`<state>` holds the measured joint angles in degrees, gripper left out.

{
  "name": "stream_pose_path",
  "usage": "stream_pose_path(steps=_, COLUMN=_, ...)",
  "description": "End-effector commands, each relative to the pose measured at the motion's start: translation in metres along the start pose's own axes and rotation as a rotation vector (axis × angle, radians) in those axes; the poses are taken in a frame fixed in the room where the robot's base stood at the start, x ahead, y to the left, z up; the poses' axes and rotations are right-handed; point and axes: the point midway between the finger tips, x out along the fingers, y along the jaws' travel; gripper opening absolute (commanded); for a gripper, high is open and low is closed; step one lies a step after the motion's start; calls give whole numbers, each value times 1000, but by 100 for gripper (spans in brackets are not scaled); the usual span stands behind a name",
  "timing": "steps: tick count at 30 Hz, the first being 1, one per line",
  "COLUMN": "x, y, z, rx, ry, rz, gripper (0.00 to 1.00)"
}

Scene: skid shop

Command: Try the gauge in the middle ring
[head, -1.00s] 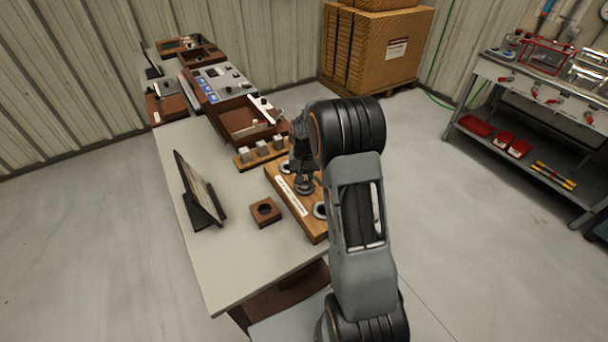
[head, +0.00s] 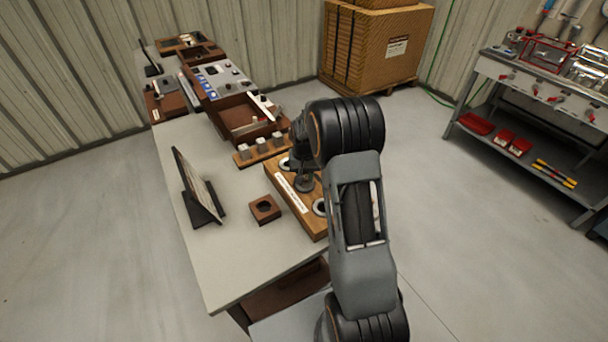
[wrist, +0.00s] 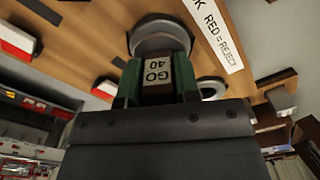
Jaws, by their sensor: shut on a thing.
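My gripper (wrist: 158,88) is shut on the gauge (wrist: 157,73), whose labelled handle reads GO 40 between the green finger pads. A round grey metal shape lies just beyond the handle, over the middle ring's place (head: 304,186). I cannot tell where gauge ends and ring begins, or how deep the gauge sits. The wooden ring board (head: 284,197) carries a white label strip (wrist: 212,35) with RED = REJECT. An end ring (head: 319,207) lies at the near end; another ring (head: 285,163) shows at the far end. My arm hides part of the board.
A small brown block with a round hole (head: 265,209) lies left of the board. A tilted screen (head: 197,187) stands on the bench's left side. A wooden rack of several grey blocks (head: 262,152) and a brown tray (head: 232,120) lie behind.

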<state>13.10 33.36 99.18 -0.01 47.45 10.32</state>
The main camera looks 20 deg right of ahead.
Motion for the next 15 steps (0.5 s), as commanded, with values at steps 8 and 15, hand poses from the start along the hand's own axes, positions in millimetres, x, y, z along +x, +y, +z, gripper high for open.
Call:
stream_pose_path(steps=8, x=4, y=0, z=0, rx=0, ry=1, rz=0, gripper=0)
stream_pose_path(steps=15, x=8, y=0, z=0, rx=0, ry=1, rz=0, gripper=0)
